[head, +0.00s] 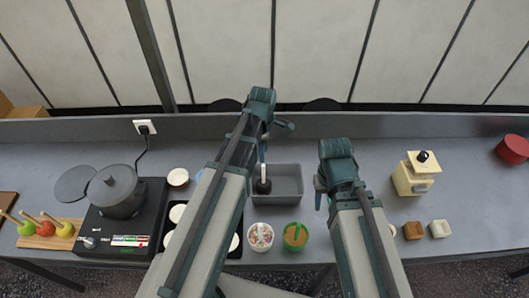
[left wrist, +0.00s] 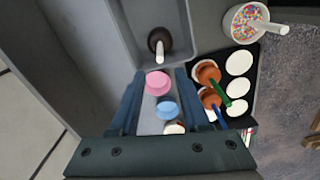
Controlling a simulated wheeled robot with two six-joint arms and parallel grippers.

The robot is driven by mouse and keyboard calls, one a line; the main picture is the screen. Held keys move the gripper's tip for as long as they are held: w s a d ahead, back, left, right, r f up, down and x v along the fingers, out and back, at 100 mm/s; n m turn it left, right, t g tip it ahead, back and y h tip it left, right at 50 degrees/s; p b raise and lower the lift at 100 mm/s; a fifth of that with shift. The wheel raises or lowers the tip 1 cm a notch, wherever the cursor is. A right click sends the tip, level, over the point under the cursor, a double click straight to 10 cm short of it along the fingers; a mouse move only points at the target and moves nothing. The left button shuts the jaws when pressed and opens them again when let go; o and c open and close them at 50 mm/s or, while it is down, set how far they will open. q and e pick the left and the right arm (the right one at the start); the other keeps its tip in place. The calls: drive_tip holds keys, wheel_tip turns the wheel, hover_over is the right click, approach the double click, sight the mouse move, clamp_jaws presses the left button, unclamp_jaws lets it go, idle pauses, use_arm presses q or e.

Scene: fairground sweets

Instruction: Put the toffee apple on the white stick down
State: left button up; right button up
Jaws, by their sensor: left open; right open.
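The toffee apple on the white stick (head: 263,186) is dark brown and sits in the grey tray (head: 289,170), its stick pointing up. In the left wrist view the apple (left wrist: 156,38) is beyond my fingertips, with its stick toward me. My left gripper (head: 267,137) is open and empty, above and behind the apple; its fingers (left wrist: 159,76) look apart from the stick. My right gripper (head: 321,188) is open and empty, right of the tray. Two brown apples, on a green stick (left wrist: 208,73) and a blue stick (left wrist: 211,98), stand on the dark mat (left wrist: 224,49).
A sprinkle cup (head: 260,236) and a green cup (head: 295,236) stand before the tray. A pot (head: 117,190) sits on a black cooker at left. Pink (left wrist: 157,80) and blue (left wrist: 167,107) round items lie under my left fingers. My left arm hides much of the mat.

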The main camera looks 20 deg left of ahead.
use_arm(q)
drive_tip(key=s+d+m, duration=0.5)
drive_tip(key=s+m, duration=0.2)
drive_tip(key=m, duration=0.4)
drive_tip(key=s+d+m+y, duration=0.1)
drive_tip(key=s+d+m, duration=0.5)
drive_tip(key=m, duration=0.5)
drive_tip(key=shift+s+m, duration=0.3)
drive_tip(key=shift+s, duration=0.25)
drive_tip(key=shift+f, duration=0.1)
wheel_tip(320, 180, down, 11)
drive_tip(key=b, duration=1.1)
